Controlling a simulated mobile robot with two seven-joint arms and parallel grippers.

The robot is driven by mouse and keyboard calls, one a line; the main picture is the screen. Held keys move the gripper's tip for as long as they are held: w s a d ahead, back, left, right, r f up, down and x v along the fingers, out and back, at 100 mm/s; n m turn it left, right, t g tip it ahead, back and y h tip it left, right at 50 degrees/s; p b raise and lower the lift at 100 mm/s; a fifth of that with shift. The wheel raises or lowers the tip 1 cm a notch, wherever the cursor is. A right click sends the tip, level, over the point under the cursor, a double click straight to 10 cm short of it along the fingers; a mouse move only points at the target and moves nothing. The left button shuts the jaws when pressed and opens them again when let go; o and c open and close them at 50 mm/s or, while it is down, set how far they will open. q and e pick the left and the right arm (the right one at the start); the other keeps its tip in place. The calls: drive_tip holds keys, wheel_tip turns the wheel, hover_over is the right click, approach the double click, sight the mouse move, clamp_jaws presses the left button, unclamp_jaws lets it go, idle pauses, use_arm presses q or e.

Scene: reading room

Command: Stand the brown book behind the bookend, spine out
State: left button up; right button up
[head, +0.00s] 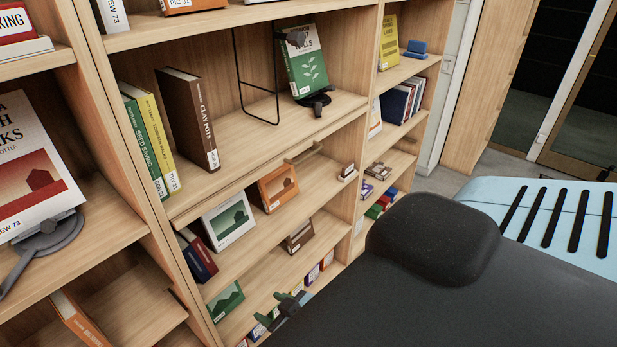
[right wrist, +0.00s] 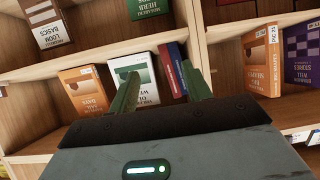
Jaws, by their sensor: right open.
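The brown book (head: 190,118), with CLAY POTS on its spine, stands upright on the upper shelf, spine facing out. It is right of a yellow book (head: 160,138) and a green book (head: 133,135). The black wire bookend (head: 237,68) stands further right on the same shelf, with a clear gap between it and the brown book. My right gripper (head: 289,303) is low, in front of the lower shelves, well below the brown book. In the right wrist view its green fingers (right wrist: 160,90) are spread, with nothing held. My left gripper is not seen.
A green-and-white book (head: 306,62) stands on a black stand (head: 317,103) right of the bookend. The lower shelf holds a white picture book (head: 228,219) and an orange one (head: 278,187). A pale blue slotted surface (head: 560,215) lies at the right.

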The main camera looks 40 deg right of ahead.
drive_tip(key=s+a+f+g, duration=0.1)
drive_tip(key=s+f, duration=0.4)
drive_tip(key=s, duration=0.2)
drive_tip(key=s+a+f+g, duration=0.1)
drive_tip(key=s+f, duration=0.3)
drive_tip(key=s, duration=0.4)
drive_tip(key=shift+a+f+n+g, duration=0.3)
drive_tip(key=shift+a+f, duration=0.05)
drive_tip(key=shift+a, duration=0.4)
drive_tip(key=shift+s+d, duration=0.1)
